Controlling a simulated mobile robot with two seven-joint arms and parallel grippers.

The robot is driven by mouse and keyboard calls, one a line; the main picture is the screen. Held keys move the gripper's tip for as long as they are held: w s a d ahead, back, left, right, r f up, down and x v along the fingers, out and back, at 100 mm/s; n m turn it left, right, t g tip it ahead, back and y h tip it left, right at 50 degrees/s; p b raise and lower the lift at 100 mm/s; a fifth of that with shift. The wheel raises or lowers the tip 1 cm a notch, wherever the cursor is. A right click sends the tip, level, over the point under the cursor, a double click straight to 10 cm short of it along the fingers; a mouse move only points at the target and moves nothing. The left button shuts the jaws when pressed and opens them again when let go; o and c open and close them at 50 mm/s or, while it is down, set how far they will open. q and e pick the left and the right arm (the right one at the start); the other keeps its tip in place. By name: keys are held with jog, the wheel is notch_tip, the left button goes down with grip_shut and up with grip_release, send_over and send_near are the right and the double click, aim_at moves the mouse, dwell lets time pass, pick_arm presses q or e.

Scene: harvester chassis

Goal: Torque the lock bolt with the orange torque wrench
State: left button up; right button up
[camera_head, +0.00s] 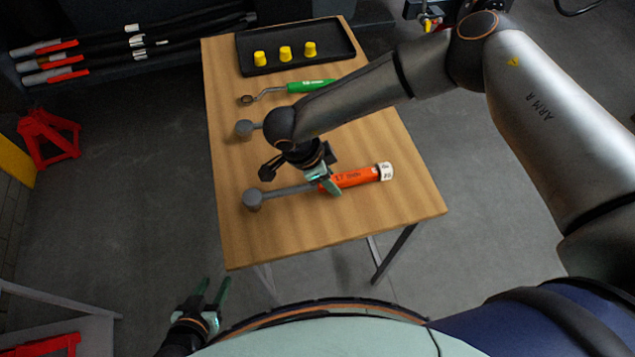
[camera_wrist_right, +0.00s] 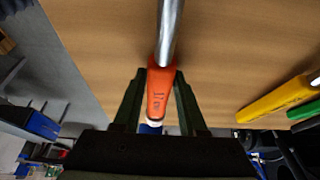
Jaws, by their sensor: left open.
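The orange torque wrench (camera_head: 355,178) lies on the wooden table's near part, its round grey head (camera_head: 253,198) to the left and a white band at the handle's right end. My right gripper (camera_head: 326,182) is at its handle from above. The steel shaft runs off the top of that view. My left gripper (camera_head: 212,297) is open and empty, low at the left, off the table. I see no lock bolt.
A green-handled wrench (camera_head: 310,86) lies farther back on the table (camera_head: 300,232). Another wrench's grey head (camera_head: 243,128) shows beside my right arm; a yellow handle (camera_wrist_right: 275,102) appears in the wrist view. A black tray (camera_head: 330,58) with three yellow caps stands at the back.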

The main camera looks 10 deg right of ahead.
grip_shut()
jog(key=shift+r, duration=0.1)
dwell(0.8)
